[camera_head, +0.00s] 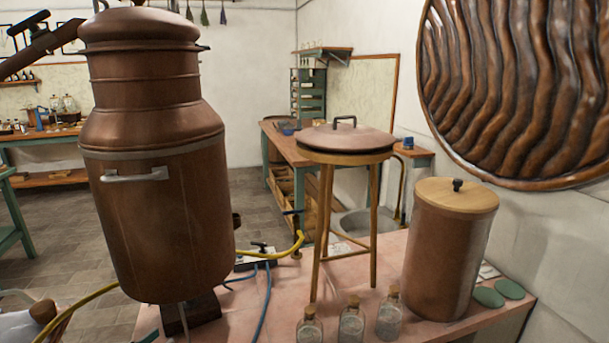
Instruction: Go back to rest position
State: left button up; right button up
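Neither of my grippers shows in the head view, so I cannot see what they hold or how they stand. A large copper still (155,215) with a silver handle stands at the left on a dark support. A wooden stool (327,215) stands right of it, with a round reddish-brown lid (346,141) with a dark handle on top. A brown cylindrical jar (446,262) with a wooden lid stands further right.
The pink tiled counter (265,312) carries several corked glass bottles (351,322), green round coasters (488,297), and yellow (287,250) and blue hoses. A large rippled copper disc (520,90) is on the right wall. A workbench (283,147) stands behind. Floor (62,225) shows at left.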

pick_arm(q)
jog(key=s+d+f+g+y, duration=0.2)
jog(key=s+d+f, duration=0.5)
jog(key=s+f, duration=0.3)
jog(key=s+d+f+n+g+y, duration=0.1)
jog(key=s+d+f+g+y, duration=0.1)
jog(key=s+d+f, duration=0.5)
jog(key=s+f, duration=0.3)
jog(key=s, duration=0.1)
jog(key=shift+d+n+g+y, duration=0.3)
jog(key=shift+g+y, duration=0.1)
